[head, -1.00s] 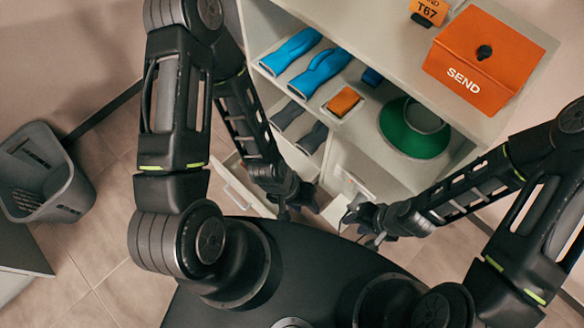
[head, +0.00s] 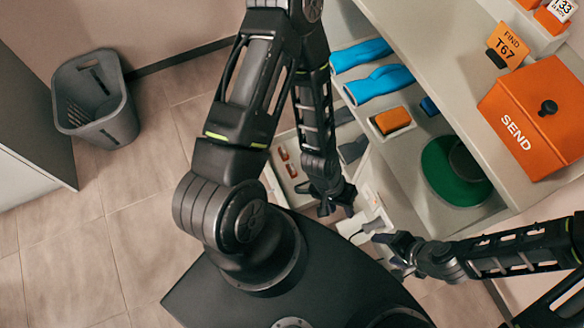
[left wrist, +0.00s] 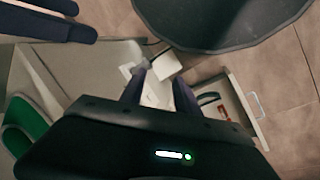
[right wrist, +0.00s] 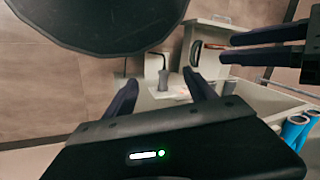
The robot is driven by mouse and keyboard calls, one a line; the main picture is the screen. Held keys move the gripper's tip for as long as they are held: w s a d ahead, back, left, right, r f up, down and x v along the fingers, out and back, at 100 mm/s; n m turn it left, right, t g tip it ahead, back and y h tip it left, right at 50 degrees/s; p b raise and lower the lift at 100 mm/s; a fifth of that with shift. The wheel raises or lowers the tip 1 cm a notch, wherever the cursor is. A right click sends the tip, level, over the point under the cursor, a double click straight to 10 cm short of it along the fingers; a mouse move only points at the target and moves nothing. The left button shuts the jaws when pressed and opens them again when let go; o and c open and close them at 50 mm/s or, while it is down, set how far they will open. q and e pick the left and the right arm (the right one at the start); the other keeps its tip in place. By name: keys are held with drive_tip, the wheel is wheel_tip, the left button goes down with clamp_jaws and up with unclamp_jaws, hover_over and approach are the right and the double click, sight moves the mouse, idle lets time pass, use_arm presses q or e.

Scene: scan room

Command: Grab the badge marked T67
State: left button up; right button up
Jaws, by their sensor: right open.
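An orange card (head: 507,46) reading "FIND T67" stands on the top of the shelf unit, at the upper right of the head view. No loose badge marked T67 can be made out.
Small reddish-brown items (head: 287,160) lie in the drawer. An orange SEND box (head: 540,115) with a black knob stands on the unit. Shelves hold blue sleeve-like items (head: 378,84), an orange-topped block (head: 392,120) and a green round thing (head: 440,168). A grey bin (head: 97,100) stands on clear floor.

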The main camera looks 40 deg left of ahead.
use_arm(q)
drive_tip(key=w+a+f+n+y+b, duration=0.1)
drive_tip(key=w+a+f+n+b, duration=0.15)
drive_tip(key=a+f+b, duration=0.35)
drive_tip(key=w+a+f+n+b, duration=0.1)
drive_tip(key=w+a+f+b, duration=0.1)
drive_tip(key=w+f+b, duration=0.35)
drive_tip(key=w+a+f+n+y+b, duration=0.1)
drive_tip(key=a+f+b, duration=0.25)
drive_tip(key=f, duration=0.45)
drive_tip(key=n+y+b, duration=0.2)
drive_tip(key=n+b, duration=0.3)
drive_tip(key=b, duration=0.8)
hover_over(292, 166)
drive_tip(key=shift+g, duration=0.4)
drive_tip(key=f, duration=1.2)
drive_tip(key=shift+s+f, duration=0.25)
drive_tip(key=shift+a+r+n, duration=0.15)
drive_tip(key=shift+n, duration=0.1)
use_arm(e)
wheel_tip(292, 166, down, 29)
drive_tip(key=w+d, duration=0.1)
drive_tip(key=w, duration=0.1)
drive_tip(key=shift+d+t, duration=0.3)
drive_tip(key=shift+d, duration=0.05)
drive_tip(key=shift+w+f, duration=0.1)
drive_tip(key=shift+f, duration=0.05)
